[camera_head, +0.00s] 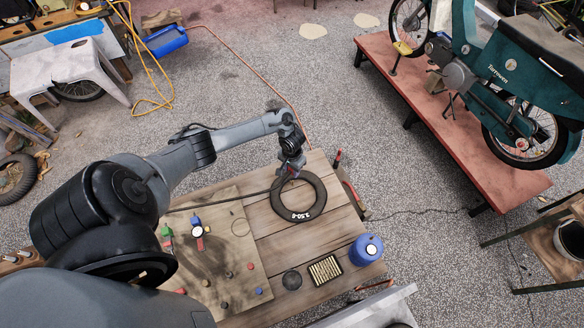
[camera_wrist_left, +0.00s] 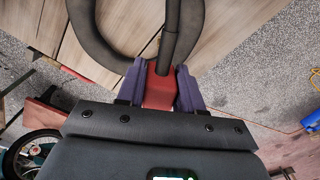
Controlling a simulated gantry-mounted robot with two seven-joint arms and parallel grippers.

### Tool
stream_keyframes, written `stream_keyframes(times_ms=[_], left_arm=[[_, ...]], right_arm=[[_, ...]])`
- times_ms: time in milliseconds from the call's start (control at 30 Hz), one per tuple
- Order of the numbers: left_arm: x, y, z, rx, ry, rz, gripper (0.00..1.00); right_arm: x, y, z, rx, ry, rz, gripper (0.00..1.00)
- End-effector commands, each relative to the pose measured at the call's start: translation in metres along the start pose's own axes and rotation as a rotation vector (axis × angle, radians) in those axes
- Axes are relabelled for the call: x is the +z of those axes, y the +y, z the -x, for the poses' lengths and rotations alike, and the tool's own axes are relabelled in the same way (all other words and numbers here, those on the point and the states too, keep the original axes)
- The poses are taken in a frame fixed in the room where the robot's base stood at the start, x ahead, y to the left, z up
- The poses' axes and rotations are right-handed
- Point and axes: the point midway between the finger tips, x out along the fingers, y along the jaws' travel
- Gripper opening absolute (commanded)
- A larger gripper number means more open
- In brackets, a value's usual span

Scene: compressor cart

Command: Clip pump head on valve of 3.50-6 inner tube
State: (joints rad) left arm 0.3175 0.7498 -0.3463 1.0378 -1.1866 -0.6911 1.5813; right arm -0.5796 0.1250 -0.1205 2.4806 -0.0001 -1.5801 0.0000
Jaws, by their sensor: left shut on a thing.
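The black inner tube (camera_head: 318,207), marked 3.50-6 in white, lies flat on the wooden table (camera_head: 283,237). My left gripper (camera_head: 289,173) is over the tube's upper left edge. In the left wrist view its purple fingers (camera_wrist_left: 160,87) are shut on the red pump head (camera_wrist_left: 159,90). A dark hose (camera_wrist_left: 171,32) runs from the pump head, and in the head view it trails left across the table. The black tube (camera_wrist_left: 88,38) curves close beside the hose in the left wrist view. I cannot make out the valve, or whether the pump head touches it. My right gripper is not in view.
A blue canister (camera_head: 366,249), a box of small sticks (camera_head: 325,270) and a dark round tin (camera_head: 292,280) stand at the table's front right. A board (camera_head: 215,250) with gauges and coloured parts covers the left. Bare wood surrounds the tube.

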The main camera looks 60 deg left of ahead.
Motion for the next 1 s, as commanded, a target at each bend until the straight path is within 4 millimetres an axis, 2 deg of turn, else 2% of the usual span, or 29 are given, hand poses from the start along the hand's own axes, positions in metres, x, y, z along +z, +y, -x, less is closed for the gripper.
stream_keyframes(times_ms=[500,700,1000], left_arm=[[0.000,0.001,-0.045,0.001,0.000,0.000,0.12],[0.000,0.001,-0.054,0.001,0.000,0.000,0.12],[0.000,0.001,-0.058,0.001,0.001,-0.001,0.12]], right_arm=[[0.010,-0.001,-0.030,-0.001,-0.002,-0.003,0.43],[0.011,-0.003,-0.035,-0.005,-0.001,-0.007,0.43],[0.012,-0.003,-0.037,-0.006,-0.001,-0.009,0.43]])
